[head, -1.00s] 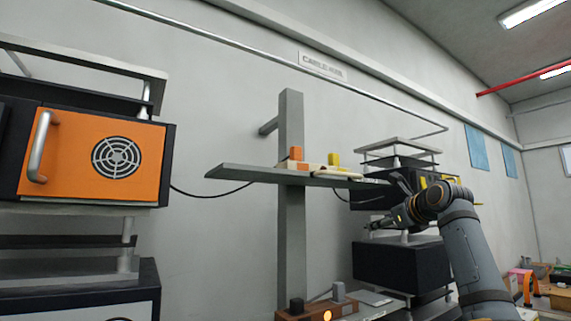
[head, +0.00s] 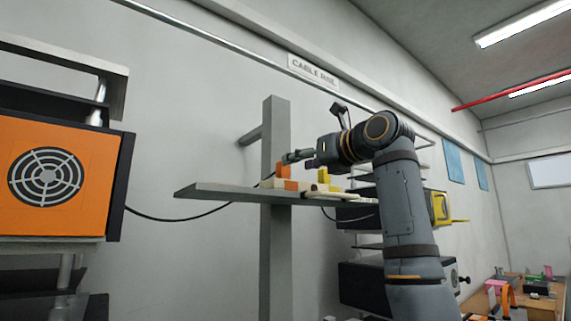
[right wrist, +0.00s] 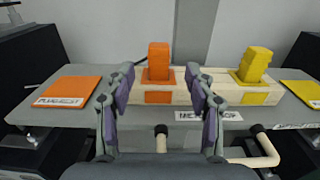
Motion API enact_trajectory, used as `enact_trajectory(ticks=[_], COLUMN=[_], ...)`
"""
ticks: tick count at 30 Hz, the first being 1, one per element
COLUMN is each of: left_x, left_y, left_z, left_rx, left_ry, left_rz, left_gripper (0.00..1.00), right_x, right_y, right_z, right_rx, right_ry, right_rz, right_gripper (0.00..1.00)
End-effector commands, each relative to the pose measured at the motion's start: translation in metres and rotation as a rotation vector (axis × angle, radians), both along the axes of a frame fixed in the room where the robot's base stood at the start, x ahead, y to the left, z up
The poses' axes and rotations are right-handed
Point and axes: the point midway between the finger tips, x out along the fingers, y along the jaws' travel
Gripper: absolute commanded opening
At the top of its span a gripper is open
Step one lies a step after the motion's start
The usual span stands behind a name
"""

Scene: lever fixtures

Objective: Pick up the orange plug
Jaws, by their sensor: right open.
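The orange plug (right wrist: 159,61) stands upright in a pale wooden block on a grey shelf, between and beyond my right gripper's fingers in the right wrist view. It also shows in the head view (head: 282,169), just left of the fingertips. My right gripper (right wrist: 161,75) is open and empty, its fingers with purple pads on either side of the plug's line; I cannot tell whether they touch it. In the head view my right gripper (head: 291,158) is above the shelf, reaching from the right. My left gripper is not in view.
A yellow plug (right wrist: 254,64) stands in the same kind of block to the right. An orange label plate (right wrist: 70,91) lies left on the shelf (head: 225,191), and a yellow plate (right wrist: 303,90) right. An orange-faced cabinet (head: 95,175) stands far left.

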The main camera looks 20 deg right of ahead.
Motion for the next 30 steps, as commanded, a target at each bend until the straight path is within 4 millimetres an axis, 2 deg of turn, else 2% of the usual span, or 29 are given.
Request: enact_trajectory(ticks=[1, 4, 8, 12, 15, 18, 22, 28, 30], left_x=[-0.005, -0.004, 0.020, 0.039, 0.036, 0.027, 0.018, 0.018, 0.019], left_y=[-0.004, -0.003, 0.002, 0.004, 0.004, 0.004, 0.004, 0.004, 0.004], left_z=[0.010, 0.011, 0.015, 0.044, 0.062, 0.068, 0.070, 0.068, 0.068], left_rx=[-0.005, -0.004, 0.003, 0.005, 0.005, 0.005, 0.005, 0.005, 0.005], left_ry=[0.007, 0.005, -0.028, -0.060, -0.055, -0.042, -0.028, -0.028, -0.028], left_rz=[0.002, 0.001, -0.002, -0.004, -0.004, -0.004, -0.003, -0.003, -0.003], left_gripper=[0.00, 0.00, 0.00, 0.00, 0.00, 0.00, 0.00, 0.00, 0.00], right_x=[0.006, 0.010, 0.011, 0.025, 0.036, 0.049, 0.058, 0.059, 0.059], right_y=[0.003, 0.004, 0.004, 0.009, 0.012, 0.017, 0.020, 0.020, 0.020], right_z=[0.003, 0.000, 0.000, 0.009, 0.010, 0.007, 0.003, 0.002, 0.002], right_rx=[-0.001, -0.001, -0.001, -0.001, 0.000, 0.000, 0.000, 0.000, 0.000], right_ry=[0.004, 0.002, 0.002, 0.004, 0.003, 0.004, 0.002, 0.001, 0.001], right_rz=[0.001, 0.001, 0.000, 0.000, 0.000, 0.001, 0.000, -0.001, -0.001], right_gripper=[0.55, 0.55, 0.55, 0.55, 0.55, 0.55, 0.55, 0.55, 0.47])
